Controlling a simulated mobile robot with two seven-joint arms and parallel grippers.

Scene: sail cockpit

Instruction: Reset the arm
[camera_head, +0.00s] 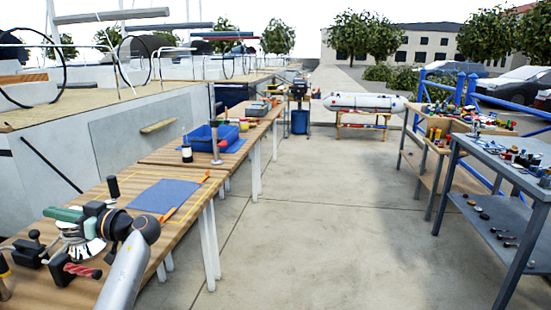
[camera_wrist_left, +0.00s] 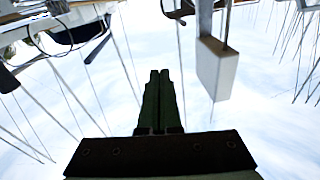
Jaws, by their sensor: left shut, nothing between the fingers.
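My left arm comes in at the bottom left, a silver link ending in a black wrist. My left gripper (camera_head: 62,214) has green fingers pointing left over the near end of the wooden workbench (camera_head: 118,192). In the left wrist view the two fingers (camera_wrist_left: 158,85) lie together, shut and empty, against bright sky. A metal winch-like part (camera_head: 80,247) stands just below the gripper on the bench. I cannot tell the exact gap between them. My right gripper is not in view.
A blue mat (camera_head: 165,195) and a black upright cylinder (camera_head: 113,187) are on the near bench. A blue bin (camera_head: 202,138) stands farther back. Grey and wooden tables with small parts line the right side. The concrete floor (camera_head: 310,220) between is clear. A boat hull (camera_head: 140,135) borders the left.

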